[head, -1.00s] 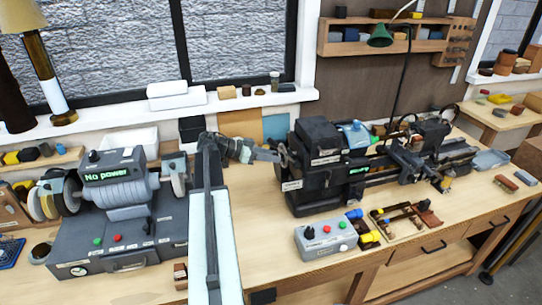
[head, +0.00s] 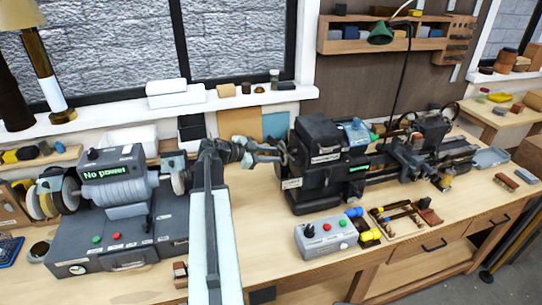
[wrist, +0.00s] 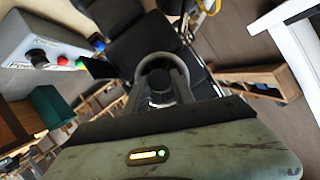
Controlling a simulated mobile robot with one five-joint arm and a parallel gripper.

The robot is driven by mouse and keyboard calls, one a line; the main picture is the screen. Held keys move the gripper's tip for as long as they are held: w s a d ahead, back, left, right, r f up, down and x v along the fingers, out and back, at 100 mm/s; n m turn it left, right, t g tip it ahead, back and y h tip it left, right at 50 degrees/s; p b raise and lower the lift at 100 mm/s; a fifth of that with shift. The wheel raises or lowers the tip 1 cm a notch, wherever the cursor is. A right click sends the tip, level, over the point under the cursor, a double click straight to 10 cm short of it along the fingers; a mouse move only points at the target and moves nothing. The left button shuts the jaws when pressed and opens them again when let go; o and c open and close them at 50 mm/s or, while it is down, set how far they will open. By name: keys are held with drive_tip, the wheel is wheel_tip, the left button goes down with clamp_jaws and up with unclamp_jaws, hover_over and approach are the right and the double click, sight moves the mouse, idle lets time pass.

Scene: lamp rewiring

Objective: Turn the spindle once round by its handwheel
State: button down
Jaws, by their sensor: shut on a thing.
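The lathe (head: 318,165) stands on the bench, a dark machine with its headstock at the left end. The spindle handwheel (head: 283,153) sticks out of the headstock's left side. In the wrist view the handwheel (wrist: 157,64) is a grey ring in front of the dark headstock. My gripper (head: 276,152) reaches it from the left and is shut on it. In the wrist view the fingers of my gripper (wrist: 161,84) lie on either side of the wheel. The spindle itself is hidden inside the headstock.
A control box (head: 326,236) with red and green buttons stands in front of the lathe. A grinder (head: 115,190) marked "No power" stands at left. A tool tray (head: 398,218) lies right of the box. The window sill (head: 230,103) runs behind.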

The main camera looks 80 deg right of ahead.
drive_tip(key=m+h+b, duration=0.1)
drive_tip(key=m+b, duration=0.1)
drive_tip(key=m+h+b, duration=0.1)
drive_tip(key=m+b, duration=0.1)
drive_tip(key=m, duration=0.1)
drive_tip(key=f+m+h+b, duration=0.1)
drive_tip(key=m+h+b, duration=0.1)
drive_tip(key=shift+s+a, duration=0.15)
drive_tip(key=shift+a, duration=0.15)
idle(0.8)
drive_tip(key=shift+r+m+h+b, duration=0.15)
drive_tip(key=shift+m+h+b, duration=0.25)
drive_tip(key=shift+m, duration=0.4)
drive_tip(key=c, duration=1.1)
unclamp_jaws()
drive_tip(key=shift+r, duration=0.1)
drive_tip(key=shift+o, duration=0.2)
drive_tip(key=v, duration=0.7)
drive_tip(key=shift+w+a+p, duration=0.25)
drive_tip(key=shift+w+p, duration=0.05)
drive_tip(key=shift+w, duration=0.05)
